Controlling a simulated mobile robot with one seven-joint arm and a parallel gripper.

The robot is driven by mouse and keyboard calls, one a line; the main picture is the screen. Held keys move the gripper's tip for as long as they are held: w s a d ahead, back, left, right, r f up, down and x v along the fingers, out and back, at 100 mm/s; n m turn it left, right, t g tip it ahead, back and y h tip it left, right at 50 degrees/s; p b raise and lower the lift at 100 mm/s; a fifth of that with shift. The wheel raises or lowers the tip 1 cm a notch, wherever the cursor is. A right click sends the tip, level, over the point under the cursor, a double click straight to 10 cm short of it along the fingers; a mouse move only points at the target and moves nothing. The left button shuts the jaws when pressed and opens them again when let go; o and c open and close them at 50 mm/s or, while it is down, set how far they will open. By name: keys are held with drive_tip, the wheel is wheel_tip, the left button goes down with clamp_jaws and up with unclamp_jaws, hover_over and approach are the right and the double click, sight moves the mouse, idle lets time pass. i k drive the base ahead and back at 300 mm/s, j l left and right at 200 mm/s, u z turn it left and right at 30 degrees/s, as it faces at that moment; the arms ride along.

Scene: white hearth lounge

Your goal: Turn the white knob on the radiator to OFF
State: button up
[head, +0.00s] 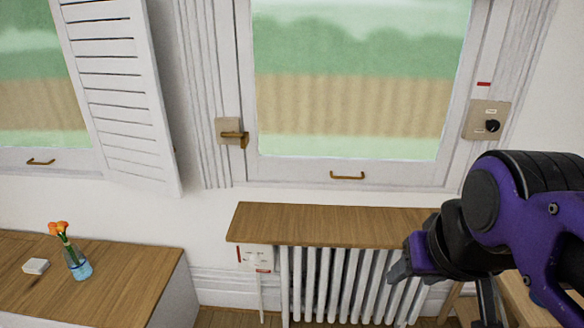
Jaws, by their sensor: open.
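The white radiator (330,285) stands under the window, below a wooden shelf. At its left end, just under the shelf, is a small white plate (256,258) with red marks. A white knob seems to sit on this plate, but it blends in and its setting is too small to read. My gripper (442,288) is at the right, in front of the radiator's right part and well apart from the plate. It is open, and nothing shows between its fingers. My arm hides the radiator's right end.
A wooden shelf (330,224) juts out over the radiator. A black knob (492,126) is on a beige wall plate at the upper right. A brass latch (233,135) is left of the window. A cabinet (120,285) at the left bears a flower vase (78,265) and a white block (36,266).

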sight(254, 262)
drive_tip(key=u, duration=0.65)
drive_tip(key=j, duration=0.15)
drive_tip(key=i+j+z, duration=0.1)
drive_tip(key=j+z, duration=0.2)
drive_tip(key=j, duration=0.3)
drive_tip(key=j+z, duration=0.3)
drive_tip(key=j, duration=0.3)
